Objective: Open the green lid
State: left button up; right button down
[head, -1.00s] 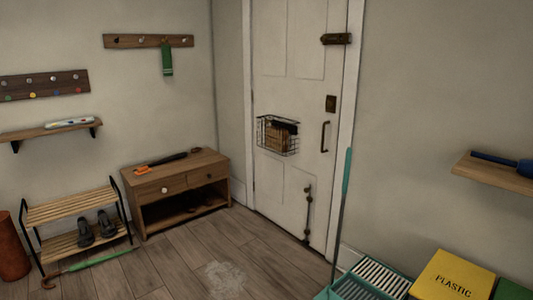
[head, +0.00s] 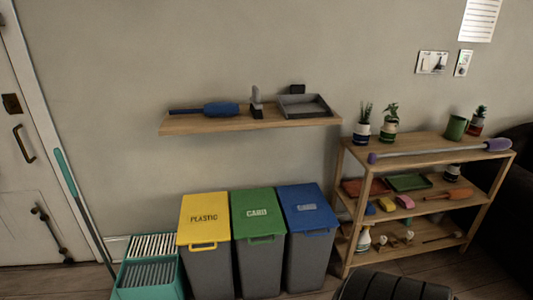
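The green lid (head: 256,212) is on the middle of three grey bins in the head view and reads "CARD". It lies shut, with a green handle (head: 261,240) at its front edge. The yellow lid (head: 204,218), reading "PLASTIC", is on the bin to its left. The blue lid (head: 306,207) is on the bin to its right. Both of these are shut too. Neither of my grippers shows in the head view.
A wall shelf (head: 250,122) with a blue duster and a grey tray hangs above the bins. A wooden shelf unit (head: 420,152) with plants and cleaning things stands to the right. A teal crate (head: 150,276) and a pole stand left, by the white door (head: 35,190).

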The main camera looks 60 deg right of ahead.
aim_at(257, 212)
jog(key=z, duration=1.7)
